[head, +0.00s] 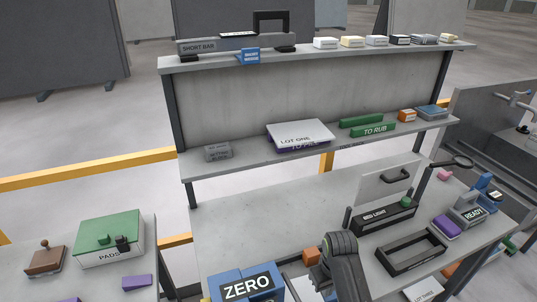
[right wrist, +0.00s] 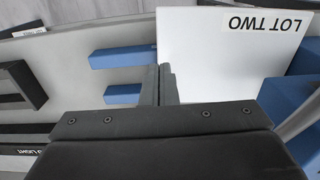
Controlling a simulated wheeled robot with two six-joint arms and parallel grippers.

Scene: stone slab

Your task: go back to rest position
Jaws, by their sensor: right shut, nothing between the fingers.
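My right gripper shows in the right wrist view (right wrist: 159,72) with its two dark fingers together and nothing between them. A white plate marked LOT TWO (right wrist: 215,65) lies just beyond and to the right of the fingertips. In the head view my right arm rises from the bottom edge over the front of the bench (head: 270,215); its fingertips are hard to make out there. My left gripper is in neither view.
Near the arm are a blue box marked ZERO (head: 246,288), a black open frame (head: 410,252) and a light stand (head: 384,216). Blue blocks (right wrist: 124,55) lie near the fingers. A two-level shelf (head: 330,95) stands behind.

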